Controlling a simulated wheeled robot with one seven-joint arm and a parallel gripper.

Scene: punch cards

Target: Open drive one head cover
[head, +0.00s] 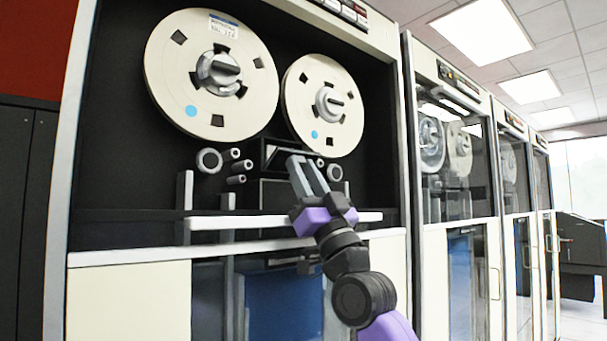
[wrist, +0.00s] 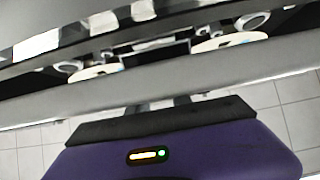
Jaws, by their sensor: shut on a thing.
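The near tape drive (head: 393,170) stands with two large cream reels (head: 185,100) and (head: 345,125) showing. The head cover (head: 283,152) is a dark block with a pale-edged front, low between the reels. My gripper (head: 304,163) reaches up in front of the drive, its grey fingers close together and their tips at the cover's lower right front. It is shut on the cover; the exact contact is hard to see. In the wrist view, my fingers (wrist: 157,108) run up to a long grey bar, and their tips are hidden.
A white horizontal bar (head: 235,222) crosses the drive just below the head area, close behind my gripper's purple palm. Small rollers (head: 209,161) sit beside the heads. More tape drives (head: 450,165) stand in a row to the right.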

